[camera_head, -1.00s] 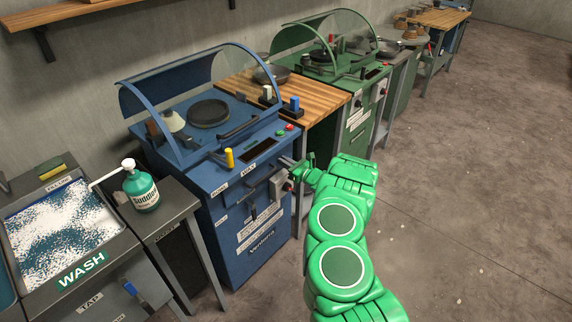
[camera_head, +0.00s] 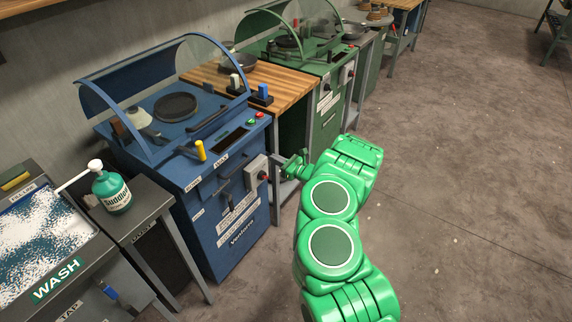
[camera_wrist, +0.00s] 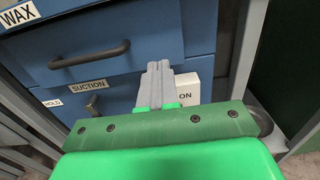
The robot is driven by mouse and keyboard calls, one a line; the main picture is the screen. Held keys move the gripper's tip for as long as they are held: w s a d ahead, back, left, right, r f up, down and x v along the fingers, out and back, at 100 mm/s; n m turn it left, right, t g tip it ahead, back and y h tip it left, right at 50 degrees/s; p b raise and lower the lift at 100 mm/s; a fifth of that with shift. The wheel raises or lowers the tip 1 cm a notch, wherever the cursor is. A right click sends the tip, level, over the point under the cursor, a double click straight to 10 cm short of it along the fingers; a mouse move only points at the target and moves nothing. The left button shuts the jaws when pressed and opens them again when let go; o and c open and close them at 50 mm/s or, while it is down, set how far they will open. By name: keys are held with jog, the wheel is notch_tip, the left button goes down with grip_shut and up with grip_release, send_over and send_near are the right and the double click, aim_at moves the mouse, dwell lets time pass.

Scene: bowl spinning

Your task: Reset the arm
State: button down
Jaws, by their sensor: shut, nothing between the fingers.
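My green arm reaches up from the bottom of the head view. I cannot tell whether the fingers touch the box.
A wash basin (camera_head: 40,230) and a teal pump bottle (camera_head: 112,192) stand at the left. A wooden-topped table (camera_head: 280,88) and a green machine (camera_head: 330,95) stand beyond the blue one. The floor (camera_head: 455,170) on the right is clear.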

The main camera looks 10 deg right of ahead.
jog(key=v, duration=0.5)
jog(key=s+a+r+n+g+y, duration=0.3)
jog(key=a+r+n+g, duration=0.15)
jog(key=a+r, duration=0.5)
jog(key=s+a+r+n+g+y, duration=0.25)
jog(key=s+a+r+n, duration=0.2)
jog(key=a+r, duration=0.5)
jog(key=s+a+r+n+g+h, duration=0.1)
jog(key=s+a+r+n+g, duration=0.3)
jog(key=s+r, duration=0.35)
jog(key=s+a+r+n+g+h, duration=0.1)
jog(key=s+a+r+n+g, duration=0.1)
jog(key=s+r+n+g, duration=0.55)
jog(key=s+d+r+n+h, duration=0.15)
jog(key=s+h, duration=0.25)
jog(key=s, duration=0.6)
jog(key=s+d+n+h, duration=0.2)
jog(key=s+d+h, duration=0.1)
jog(key=s, duration=0.6)
jog(key=s+d+f+n+t+h, duration=0.1)
jog(key=s+d+n+t+h, duration=0.2)
jog(key=s+d+h, duration=0.6)
jog(key=s+d, duration=0.7)
jog(key=d, duration=0.3)
jog(key=shift+s+f+t, duration=0.2)
jog(key=shift+t, duration=0.15)
